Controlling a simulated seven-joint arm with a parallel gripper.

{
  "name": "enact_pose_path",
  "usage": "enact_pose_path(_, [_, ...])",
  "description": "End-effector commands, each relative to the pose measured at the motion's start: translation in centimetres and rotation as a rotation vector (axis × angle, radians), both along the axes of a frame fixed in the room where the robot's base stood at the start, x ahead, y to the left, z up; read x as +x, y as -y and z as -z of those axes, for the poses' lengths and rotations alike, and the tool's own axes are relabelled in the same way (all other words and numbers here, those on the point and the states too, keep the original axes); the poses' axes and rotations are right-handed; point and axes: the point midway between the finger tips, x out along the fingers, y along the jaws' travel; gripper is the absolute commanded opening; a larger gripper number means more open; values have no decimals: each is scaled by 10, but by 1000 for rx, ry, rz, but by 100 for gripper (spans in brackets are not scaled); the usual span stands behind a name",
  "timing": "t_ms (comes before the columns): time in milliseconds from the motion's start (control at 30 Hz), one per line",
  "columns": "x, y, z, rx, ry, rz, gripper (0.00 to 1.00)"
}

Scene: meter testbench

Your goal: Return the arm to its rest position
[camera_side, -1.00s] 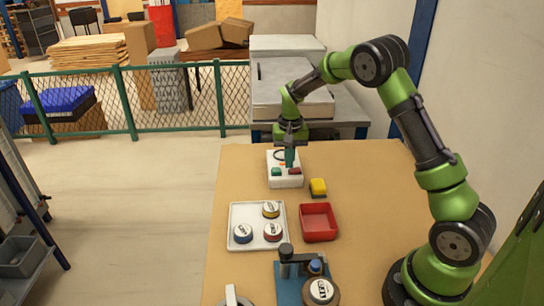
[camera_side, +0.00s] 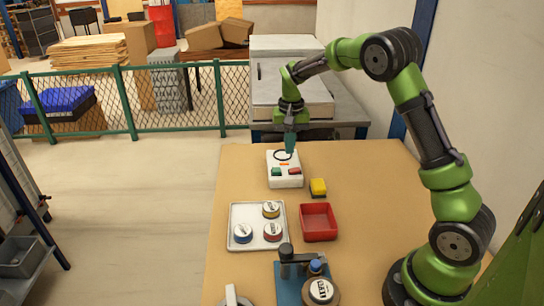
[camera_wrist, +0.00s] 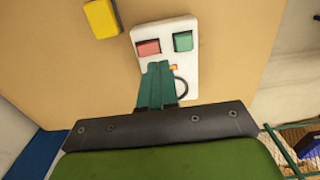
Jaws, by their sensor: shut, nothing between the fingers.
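My green arm reaches over the far end of the table. My gripper (camera_side: 290,150) is shut and empty, pointing down above the far part of a white control box. The closed teal fingers also show in the wrist view (camera_wrist: 157,70). The white box (camera_side: 278,182) has a green button (camera_side: 276,171) and a red button (camera_side: 294,171) on its near side. In the wrist view the box (camera_wrist: 190,60) lies beyond the fingertips, which hide part of its face. I cannot judge the exact gap from fingertips to box.
A yellow block (camera_side: 318,187) sits right of the box. A red tray (camera_side: 318,236) and a white tray (camera_side: 262,245) with several round meters are nearer. A blue test stand (camera_side: 288,290) holds a meter at the front. A grey bench (camera_side: 345,110) stands behind the table.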

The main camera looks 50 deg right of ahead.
Motion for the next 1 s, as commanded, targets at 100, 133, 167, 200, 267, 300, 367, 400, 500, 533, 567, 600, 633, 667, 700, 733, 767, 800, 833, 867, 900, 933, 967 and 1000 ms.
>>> enact_pose_path(100, [0,0,0,0,0,0,0])
enact_pose_path(133, [0,0,0,0,0,0,0])
enact_pose_path(167, [0,0,0,-1,1,-1,0])
enact_pose_path(200, [1,1,0,-3,4,-5,0])
enact_pose_path(267, [-2,0,6,-2,1,-12,0])
enact_pose_path(300, [-7,-2,11,2,-6,-19,0])
enact_pose_path(367, [-16,-9,8,14,4,-32,0])
enact_pose_path(400, [-23,-16,2,25,20,-45,0])
enact_pose_path(500, [-42,-37,-19,47,77,-85,0])
enact_pose_path(533, [-49,-44,-27,54,97,-98,0])
enact_pose_path(567, [-56,-51,-34,59,119,-113,0])
enact_pose_path(600, [-66,-60,-44,66,147,-132,0])
enact_pose_path(633, [-74,-67,-51,72,170,-147,0])
enact_pose_path(667, [-82,-74,-58,75,194,-162,0])
enact_pose_path(700, [-94,-83,-67,80,224,-182,0])
enact_pose_path(733, [-102,-90,-73,82,249,-198,0])
enact_pose_path(767, [-111,-97,-79,84,274,-213,0])
enact_pose_path(800, [-123,-105,-86,84,305,-235,0])
enact_pose_path(833, [-132,-111,-91,85,329,-251,0])
enact_pose_path(867, [-141,-117,-95,84,353,-266,0])
enact_pose_path(900, [-153,-124,-100,83,385,-286,0])
enact_pose_path(933, [-163,-129,-103,80,409,-302,0])
enact_pose_path(967, [-171,-134,-106,77,433,-316,0])
enact_pose_path(1000, [-182,-140,-110,73,465,-334,0])
